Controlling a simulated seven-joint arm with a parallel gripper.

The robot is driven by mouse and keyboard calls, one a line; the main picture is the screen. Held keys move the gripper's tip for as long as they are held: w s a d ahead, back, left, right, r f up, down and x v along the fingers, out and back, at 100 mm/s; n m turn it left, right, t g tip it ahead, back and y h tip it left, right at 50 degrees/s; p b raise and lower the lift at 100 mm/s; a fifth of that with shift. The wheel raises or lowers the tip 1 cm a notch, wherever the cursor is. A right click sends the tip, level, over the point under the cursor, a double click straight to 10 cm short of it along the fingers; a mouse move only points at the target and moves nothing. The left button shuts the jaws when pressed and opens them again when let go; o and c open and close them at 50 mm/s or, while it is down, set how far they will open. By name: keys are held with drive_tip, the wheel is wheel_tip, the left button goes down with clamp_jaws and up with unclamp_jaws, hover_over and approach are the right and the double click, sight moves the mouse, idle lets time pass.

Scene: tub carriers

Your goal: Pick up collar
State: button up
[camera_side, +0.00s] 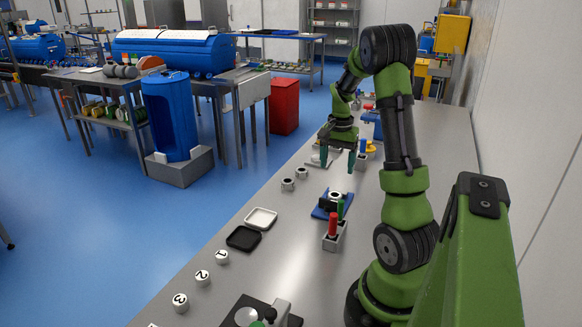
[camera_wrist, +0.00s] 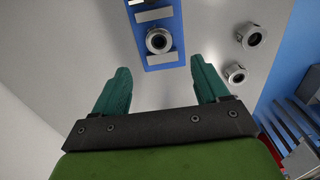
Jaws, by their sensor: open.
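Three metal ring-shaped collars are in view. One collar (camera_side: 335,195) sits in a blue fixture (camera_side: 320,213); this collar (camera_wrist: 159,41) and the fixture (camera_wrist: 165,64) also show at the top middle of the wrist view. Two loose collars (camera_side: 288,184) (camera_side: 302,173) stand on the bench to the left; they also appear at the right of the wrist view (camera_wrist: 252,38) (camera_wrist: 236,75). My gripper (camera_side: 337,162) is open and empty above the bench, behind the fixture. In the wrist view its teal fingers (camera_wrist: 160,68) are apart, with the fixture's collar beyond the gap.
A grey block (camera_side: 334,237) with red and green pegs stands close to the fixture. The bench's left edge drops to the blue floor.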

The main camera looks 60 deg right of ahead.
wheel_tip(320, 180, down, 10)
drive_tip(key=shift+a+f, duration=0.15)
drive_tip(key=shift+f, duration=0.1)
drive_tip(key=c, duration=1.3)
wheel_tip(320, 180, up, 10)
drive_tip(key=n, duration=0.1)
drive_tip(key=w+a+r+n, duration=0.2)
drive_tip(key=w+a+n, duration=0.35)
drive_tip(key=a, duration=0.55)
drive_tip(key=w+a+r+n, duration=0.35)
drive_tip(key=a+n, duration=0.25)
drive_tip(key=a, duration=0.4)
drive_tip(key=w+a+r+n, duration=0.2)
drive_tip(key=w+a+n, duration=0.35)
drive_tip(key=a, duration=0.55)
drive_tip(key=m, duration=1.8)
approach(335, 192)
drive_tip(key=shift+s+a+r, duration=0.2)
drive_tip(key=shift+a+r, duration=0.25)
drive_tip(key=shift+a, duration=0.25)
